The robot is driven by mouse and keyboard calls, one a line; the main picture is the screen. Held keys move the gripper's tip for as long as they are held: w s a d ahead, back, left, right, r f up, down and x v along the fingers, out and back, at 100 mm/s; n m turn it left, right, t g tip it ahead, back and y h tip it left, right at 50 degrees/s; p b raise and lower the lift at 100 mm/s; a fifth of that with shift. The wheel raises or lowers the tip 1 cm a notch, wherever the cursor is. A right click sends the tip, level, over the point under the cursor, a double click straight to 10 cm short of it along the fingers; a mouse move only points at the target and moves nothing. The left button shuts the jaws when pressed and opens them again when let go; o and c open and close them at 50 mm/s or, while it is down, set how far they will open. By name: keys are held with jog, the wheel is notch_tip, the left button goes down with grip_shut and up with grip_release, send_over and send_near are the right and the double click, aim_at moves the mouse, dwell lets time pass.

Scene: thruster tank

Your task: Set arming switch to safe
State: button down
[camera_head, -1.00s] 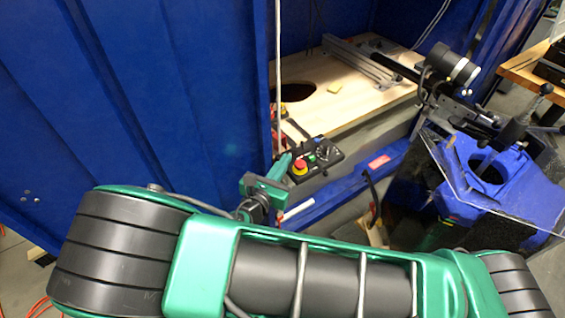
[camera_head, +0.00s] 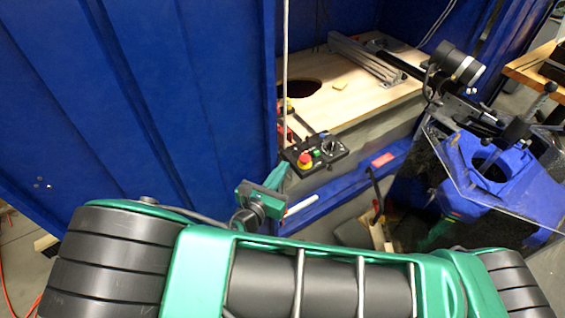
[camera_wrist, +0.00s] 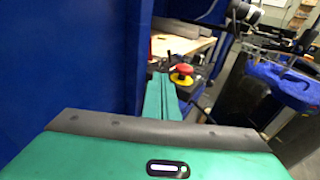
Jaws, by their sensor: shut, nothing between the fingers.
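A black control box (camera_head: 335,158) sits at the front edge of the wooden bench, inside the blue enclosure. It carries a red mushroom button (camera_head: 304,159) on a yellow base, a green button (camera_head: 316,153) and a dark rotary knob (camera_head: 328,146), which looks like the arming switch; its setting is too small to read. My green gripper (camera_head: 281,171) is shut and empty, just left of and below the box in the head view, apart from it. In the wrist view the shut fingers (camera_wrist: 160,92) point forward, left of the red button (camera_wrist: 182,73); the knob cannot be made out there.
A blue panel (camera_head: 130,100) stands close on the left of my gripper. A thin pale vertical pole (camera_head: 284,60) rises beside the box. The wooden bench top (camera_head: 350,100) has a dark round hole. A blue-and-black machine (camera_head: 480,180) stands on the right.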

jog(key=v, duration=0.9)
jog(key=shift+d, duration=0.1)
